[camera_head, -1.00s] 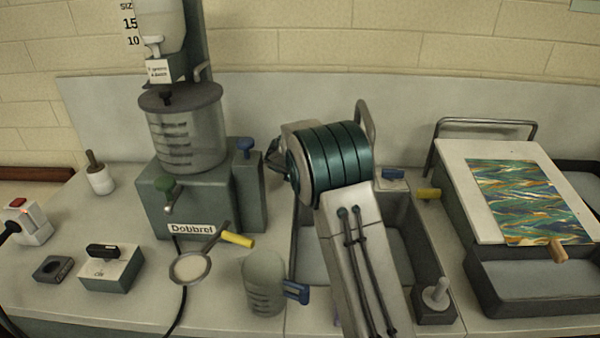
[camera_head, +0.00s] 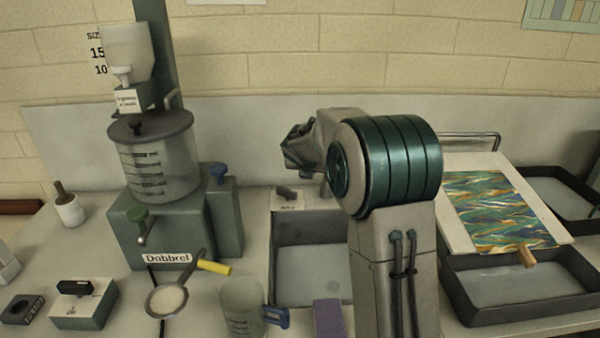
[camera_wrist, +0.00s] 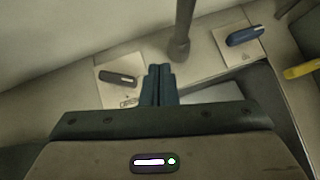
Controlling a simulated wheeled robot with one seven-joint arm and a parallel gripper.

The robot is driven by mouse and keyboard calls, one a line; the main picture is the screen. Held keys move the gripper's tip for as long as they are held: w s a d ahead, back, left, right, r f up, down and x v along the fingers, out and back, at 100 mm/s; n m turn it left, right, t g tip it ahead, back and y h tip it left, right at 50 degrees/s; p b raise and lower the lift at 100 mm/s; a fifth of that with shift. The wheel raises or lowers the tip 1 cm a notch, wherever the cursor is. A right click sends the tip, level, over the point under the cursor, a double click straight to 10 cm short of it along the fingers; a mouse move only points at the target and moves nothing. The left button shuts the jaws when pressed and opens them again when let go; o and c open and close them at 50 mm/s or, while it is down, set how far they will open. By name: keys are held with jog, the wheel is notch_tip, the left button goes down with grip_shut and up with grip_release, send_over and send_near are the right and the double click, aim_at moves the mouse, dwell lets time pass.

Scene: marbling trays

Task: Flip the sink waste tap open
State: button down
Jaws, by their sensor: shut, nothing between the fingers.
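Two lever taps on pale plates show in the wrist view: a dark lever (camera_wrist: 118,78) at left and a blue lever (camera_wrist: 245,37) at upper right. Their labels are too small to read, so I cannot tell which is the waste tap. In the head view the dark lever (camera_head: 287,192) sits at the back left of the sink (camera_head: 273,262); the blue one is hidden behind my arm. My gripper (camera_wrist: 158,70) is shut and empty, its fingertips just right of the dark lever in the picture, with no contact visible. In the head view my gripper (camera_head: 298,150) appears above the back of the sink.
A grey upright pipe (camera_wrist: 182,35) stands between the two plates, close beyond my fingertips. A yellow handle (camera_wrist: 302,69) is at right. In the head view, a green machine (camera_head: 175,225) stands left of the sink, and a marbled sheet (camera_head: 495,208) lies at right.

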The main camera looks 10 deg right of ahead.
jog(key=shift+s+d+r, duration=0.1)
jog(key=shift+r, duration=0.05)
jog(key=s+a+r+m+y+p, duration=0.1)
jog(key=s+a+r+m+p, duration=0.2)
jog(key=s+r+m+p, duration=0.65)
jog(key=s+r+m+g+y+p, duration=0.1)
jog(key=s+r+m+p, duration=0.1)
jog(key=s+m, duration=0.5)
jog(key=s+a+r+m+g+p, duration=0.1)
jog(key=s+r+m+p, duration=0.2)
jog(key=s+m, duration=0.4)
jog(key=s+a+r+m+g+y+p, duration=0.1)
jog(key=s+r+m, duration=0.3)
jog(key=s, duration=1.4)
jog(key=m+p, duration=0.1)
jog(key=m, duration=0.2)
jog(key=shift+a+m+g+y, duration=0.2)
jog(key=shift+m+g+y, duration=0.1)
jog(key=shift+m+g, duration=0.1)
jog(key=shift+d, duration=0.1)
